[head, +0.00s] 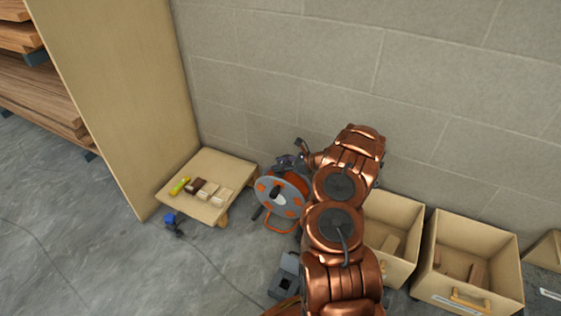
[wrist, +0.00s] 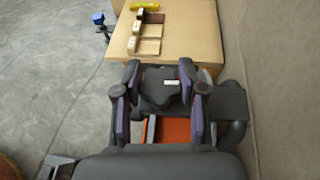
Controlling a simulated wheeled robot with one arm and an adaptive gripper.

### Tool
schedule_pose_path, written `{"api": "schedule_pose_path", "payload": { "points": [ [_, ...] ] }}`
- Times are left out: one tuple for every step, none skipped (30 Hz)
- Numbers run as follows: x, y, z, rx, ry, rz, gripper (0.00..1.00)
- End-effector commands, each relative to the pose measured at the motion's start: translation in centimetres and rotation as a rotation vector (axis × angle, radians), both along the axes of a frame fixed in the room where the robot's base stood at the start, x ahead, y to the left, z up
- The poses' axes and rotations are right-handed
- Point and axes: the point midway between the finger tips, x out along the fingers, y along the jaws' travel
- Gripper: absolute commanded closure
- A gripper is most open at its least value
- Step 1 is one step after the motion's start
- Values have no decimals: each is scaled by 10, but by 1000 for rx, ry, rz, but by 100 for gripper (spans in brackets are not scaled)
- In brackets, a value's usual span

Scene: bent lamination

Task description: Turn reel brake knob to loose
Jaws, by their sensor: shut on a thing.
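The cable reel (head: 283,197), with a grey disc and orange parts, stands on the floor near the wall. Its orange part (wrist: 172,130) shows below my fingers in the wrist view. My gripper (head: 290,160) is at the top of the reel. In the wrist view, my gripper (wrist: 160,92) is shut on the dark grey lobed brake knob (wrist: 158,86), one purple-padded finger on each side. A small white mark shows on the knob. The knob's lower part is hidden by the gripper, and I cannot read which setting it is at.
A low wooden table (head: 228,169) with several wood blocks and a yellow item (head: 179,185) stands left of the reel. Wooden bins (head: 473,232) stand right of my arm. The block wall (head: 290,70) is close behind.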

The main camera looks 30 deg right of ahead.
Motion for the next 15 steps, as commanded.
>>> {"api": "schedule_pose_path", "payload": {
  "points": [
    [2, -5, 3, -8, -3, 7, 94],
    [2, -5, 3, -9, -3, 16, 94],
    [1, -5, 2, -8, -3, 30, 94],
    [1, -4, 2, -5, -3, 41, 94],
    [1, -4, 2, -5, -2, 51, 94],
    [1, -4, 2, -6, -3, 63, 94],
    [2, -5, 2, -9, -4, 72, 94],
    [2, -6, 2, -9, -5, 81, 94],
    [2, -6, 3, -9, -6, 93, 94],
    [2, -5, 2, -7, -5, 103, 94],
    [2, -5, 2, -6, -6, 114, 94],
    [1, -5, 2, -7, -5, 127, 94],
    [1, -5, 1, -7, -4, 135, 94],
    [2, -6, 1, -8, -4, 143, 94],
    [2, -6, 1, -9, -4, 155, 94]
  ]
}}
